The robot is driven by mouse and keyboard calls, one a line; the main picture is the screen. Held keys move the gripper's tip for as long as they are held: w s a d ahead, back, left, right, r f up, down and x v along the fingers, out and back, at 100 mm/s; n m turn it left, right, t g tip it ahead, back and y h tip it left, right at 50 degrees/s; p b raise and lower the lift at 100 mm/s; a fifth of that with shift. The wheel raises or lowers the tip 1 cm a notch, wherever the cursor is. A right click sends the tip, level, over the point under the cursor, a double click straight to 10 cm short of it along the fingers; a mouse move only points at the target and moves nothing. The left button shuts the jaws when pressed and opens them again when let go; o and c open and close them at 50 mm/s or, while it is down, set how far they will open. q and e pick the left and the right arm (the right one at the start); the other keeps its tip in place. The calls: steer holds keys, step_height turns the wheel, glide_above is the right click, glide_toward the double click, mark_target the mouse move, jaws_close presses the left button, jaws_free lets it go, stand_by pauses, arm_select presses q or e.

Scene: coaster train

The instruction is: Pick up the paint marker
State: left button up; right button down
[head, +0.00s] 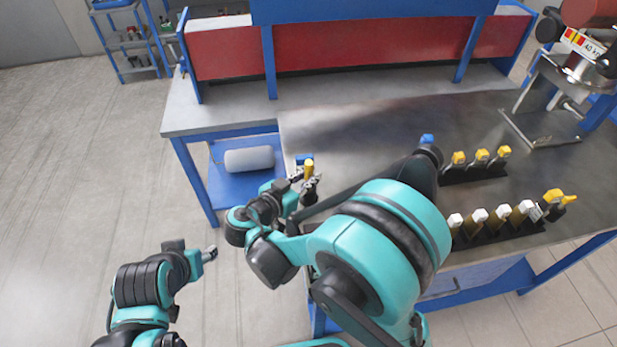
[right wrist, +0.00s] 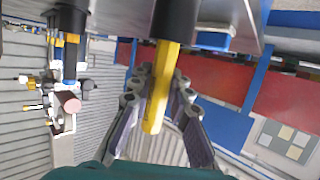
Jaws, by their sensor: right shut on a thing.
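The paint marker has a yellow end that shows upright in the head view (head: 308,168) near the table's left front corner. In the right wrist view the yellow part of the paint marker (right wrist: 157,92) lies between the fingers, with a black part beyond it. My right gripper (head: 307,184) is shut on it; its fingers also show in the right wrist view (right wrist: 157,85). My left gripper (head: 210,253) is empty over the floor, left of the table, too small to tell if open or shut.
Racks of yellow-topped (head: 481,157) and white-topped (head: 480,216) items stand on the table's right side, beside a yellow-tipped item (head: 553,196). A metal stand (head: 540,125) is at the back right. The table's middle (head: 350,130) is clear. A grey roll (head: 249,159) lies on the lower shelf.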

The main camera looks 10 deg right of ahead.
mark_target(306, 170)
step_height(306, 170, up, 3)
steer(key=shift+r+p, duration=0.1)
steer(key=shift+p, duration=0.65)
steer(key=s+d+r+p, duration=0.3)
steer(key=d+r, duration=0.3)
steer(key=d, duration=0.5)
steer(key=shift+s+r+p, duration=0.15)
steer(key=shift+r+p, duration=0.25)
steer(key=shift+p, duration=0.1)
steer(key=shift+d, duration=0.1)
